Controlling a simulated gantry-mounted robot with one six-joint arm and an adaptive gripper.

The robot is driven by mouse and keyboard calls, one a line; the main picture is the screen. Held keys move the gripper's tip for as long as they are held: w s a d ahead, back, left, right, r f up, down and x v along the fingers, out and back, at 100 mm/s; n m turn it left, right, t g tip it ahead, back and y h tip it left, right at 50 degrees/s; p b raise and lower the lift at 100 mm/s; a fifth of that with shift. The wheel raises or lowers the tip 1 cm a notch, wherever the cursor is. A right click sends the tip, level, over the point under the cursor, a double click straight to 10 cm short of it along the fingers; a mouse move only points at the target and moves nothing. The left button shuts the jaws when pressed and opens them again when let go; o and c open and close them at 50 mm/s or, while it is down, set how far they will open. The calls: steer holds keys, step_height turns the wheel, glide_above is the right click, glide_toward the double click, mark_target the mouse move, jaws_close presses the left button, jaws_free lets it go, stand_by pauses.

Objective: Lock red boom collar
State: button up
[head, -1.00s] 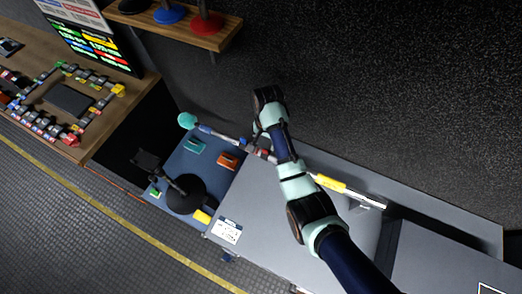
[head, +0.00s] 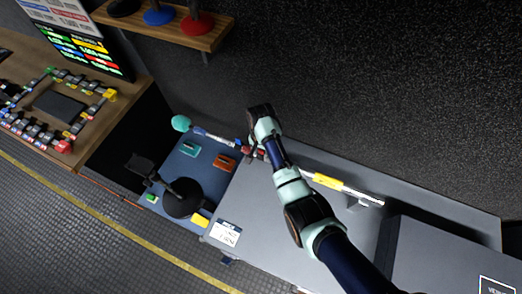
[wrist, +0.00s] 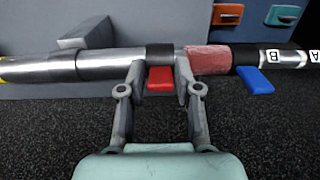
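The boom pole lies across the wrist view, with a silver tube (wrist: 105,64) at left and a dark section at right. A red lever (wrist: 160,78) hangs from a black collar (wrist: 160,53) on it. A worn red sleeve (wrist: 208,60) sits just right of that collar. My gripper (wrist: 160,82) is open, one finger on each side of the red lever, with small gaps visible. A blue lever (wrist: 255,80) hangs farther right on the pole. In the head view the pole (head: 360,193) runs along the bench's wall side; my arm partly hides the collar area.
A blue mat (head: 175,165) holds a teal block, an orange block and a black round-based stand (head: 183,197). A teal ball (head: 181,123) is at the pole's far end. A shelf (head: 215,38) juts from the wall above. The grey bench top (head: 265,215) is largely clear.

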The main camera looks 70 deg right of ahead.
jaws_close()
steer(key=shift+d+y+b, duration=0.45)
steer(key=shift+y+b, duration=0.25)
steer(key=shift+y, duration=0.4)
steer(key=shift+o, duration=2.4)
jaws_free()
step_height(320, 180, up, 8)
steer(key=d, duration=0.1)
steer(key=shift+d+f, duration=0.2)
steer(key=shift+f, duration=0.05)
